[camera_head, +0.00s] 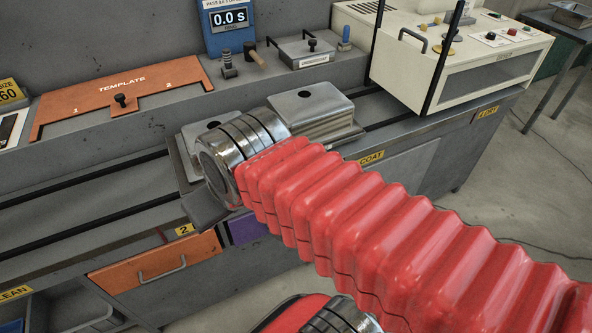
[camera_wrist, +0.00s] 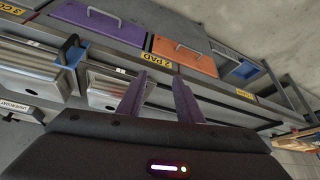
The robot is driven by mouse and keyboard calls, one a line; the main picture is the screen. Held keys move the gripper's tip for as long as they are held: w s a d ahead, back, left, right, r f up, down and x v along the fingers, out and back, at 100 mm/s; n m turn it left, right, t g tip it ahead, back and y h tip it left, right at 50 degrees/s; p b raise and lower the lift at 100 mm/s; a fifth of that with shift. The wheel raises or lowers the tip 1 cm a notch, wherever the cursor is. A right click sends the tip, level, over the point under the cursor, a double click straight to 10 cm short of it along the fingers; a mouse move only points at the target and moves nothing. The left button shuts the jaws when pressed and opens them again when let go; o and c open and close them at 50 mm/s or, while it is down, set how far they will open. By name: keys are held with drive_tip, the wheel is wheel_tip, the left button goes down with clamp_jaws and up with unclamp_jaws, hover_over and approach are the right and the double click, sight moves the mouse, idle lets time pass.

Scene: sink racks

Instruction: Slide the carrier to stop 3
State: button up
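The carrier is a grey metal slide with two raised steel blocks, a left one (camera_head: 210,138) and a right one (camera_head: 318,108), on the bench rails. My arm hides much of its front. The carrier stands between the labels 2 PAD (camera_wrist: 156,57) and 3 COAT (camera_wrist: 12,9); the COAT label also shows in the head view (camera_head: 371,158). My gripper (camera_wrist: 158,98) has two purple fingers, apart with nothing between them. Its fingers are hidden in the head view.
An orange template plate (camera_head: 125,95) lies at the back left. A cream dryer box (camera_head: 455,55) with a black upright frame stands at the right. An undercoat tray (camera_head: 308,50) sits behind the carrier. Orange (camera_head: 155,265) and purple (camera_wrist: 102,24) drawers line the front.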

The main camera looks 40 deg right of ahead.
drive_tip(key=w+d+f+m+g+h, duration=0.1)
drive_tip(key=w+d+f+m, duration=0.1)
drive_tip(key=d, duration=1)
drive_tip(key=w+d+f+m+h, duration=0.1)
drive_tip(key=w+d+f+m, duration=0.1)
drive_tip(key=d, duration=1)
drive_tip(key=shift+w+d+m+g, duration=0.4)
drive_tip(key=shift+w+m, duration=0.15)
drive_tip(key=shift+m, duration=0.15)
drive_tip(key=shift+x, duration=6.95)
drive_tip(key=shift+w, duration=0.1)
drive_tip(key=shift+c, duration=0.4)
clamp_jaws()
